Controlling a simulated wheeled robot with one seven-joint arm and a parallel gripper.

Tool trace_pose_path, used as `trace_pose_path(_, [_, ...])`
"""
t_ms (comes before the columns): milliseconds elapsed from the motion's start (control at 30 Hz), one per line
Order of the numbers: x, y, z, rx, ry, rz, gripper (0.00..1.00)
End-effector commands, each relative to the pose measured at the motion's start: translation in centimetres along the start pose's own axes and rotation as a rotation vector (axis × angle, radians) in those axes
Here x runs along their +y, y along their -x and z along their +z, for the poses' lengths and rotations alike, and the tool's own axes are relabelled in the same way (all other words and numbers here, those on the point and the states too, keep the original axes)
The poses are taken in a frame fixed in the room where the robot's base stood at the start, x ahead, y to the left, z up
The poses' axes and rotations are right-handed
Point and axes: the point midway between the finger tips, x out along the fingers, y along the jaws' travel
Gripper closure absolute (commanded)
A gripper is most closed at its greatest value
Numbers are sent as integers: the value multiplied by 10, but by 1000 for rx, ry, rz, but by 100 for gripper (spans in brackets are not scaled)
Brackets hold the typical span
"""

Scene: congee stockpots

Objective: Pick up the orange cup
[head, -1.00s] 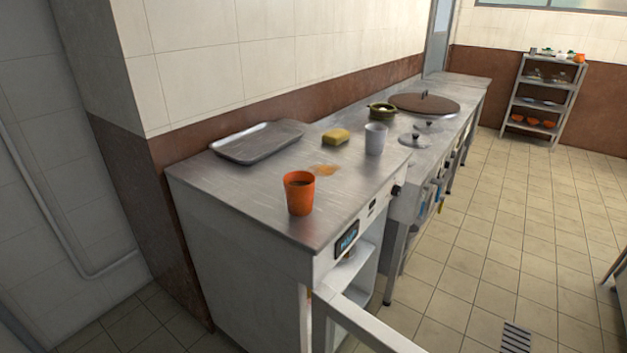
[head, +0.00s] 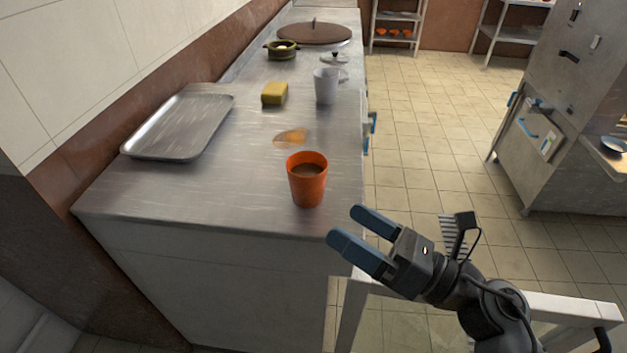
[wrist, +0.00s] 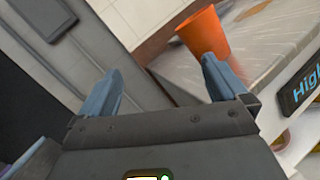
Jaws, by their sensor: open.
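The orange cup (head: 307,184) stands upright near the front right corner of the steel counter (head: 235,195), with dark brown liquid inside. My gripper (head: 352,225) has blue fingers and is open and empty. In the head view it is to the lower right of the cup, apart from it, just off the counter's edge. Its two fingers (wrist: 165,85) are spread wide in the wrist view.
An orange-brown spill (head: 291,138) lies behind the cup. A small pot (head: 282,51) and a large brown lid (head: 314,33) are at the far end. Tiled floor is open at right.

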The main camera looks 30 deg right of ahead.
Motion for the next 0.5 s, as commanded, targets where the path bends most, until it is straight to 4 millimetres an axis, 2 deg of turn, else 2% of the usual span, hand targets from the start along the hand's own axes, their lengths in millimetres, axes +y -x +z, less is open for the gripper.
trace_pose_path(33, [-16, -9, 6, 34, 117, -6, 0])
trace_pose_path(200, [-51, -22, 10, 143, 383, -19, 0])
trace_pose_path(367, [-64, -30, 12, 185, 472, -24, 0])
trace_pose_path(500, [-66, -51, 9, 189, 478, -22, 0])
